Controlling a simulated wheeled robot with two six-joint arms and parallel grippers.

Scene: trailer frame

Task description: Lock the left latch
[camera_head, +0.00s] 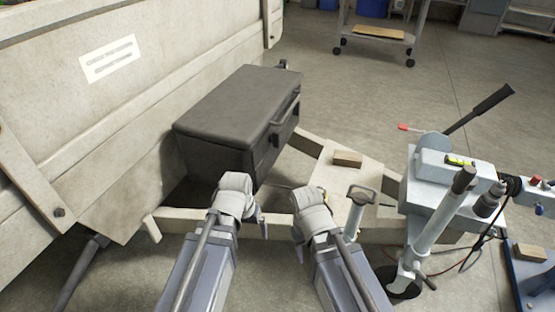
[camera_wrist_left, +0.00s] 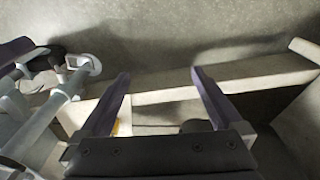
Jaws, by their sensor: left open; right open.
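A dark lidded box (camera_head: 215,150) stands on the trailer frame against the trailer wall. Its lid is down, and a handle (camera_head: 286,117) with dark fittings is on its right-facing front. Latch details are too small to tell whether they are locked. My left gripper (camera_head: 258,214) is below the box's near front corner, apart from it. In the left wrist view its fingers (camera_wrist_left: 161,82) are spread and empty, above a pale frame beam (camera_wrist_left: 235,80). My right gripper (camera_head: 298,230) is to its right, beside the jack handle, its fingers partly hidden by its wrist.
The trailer wall (camera_head: 95,105) rises at left. A jack handle (camera_head: 362,194) stands close right of my right gripper, with a grey winch-like unit (camera_head: 425,195) beyond. A wooden block (camera_head: 348,158) lies on the frame plate (camera_head: 346,186). Open floor lies behind, with a cart (camera_head: 378,40).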

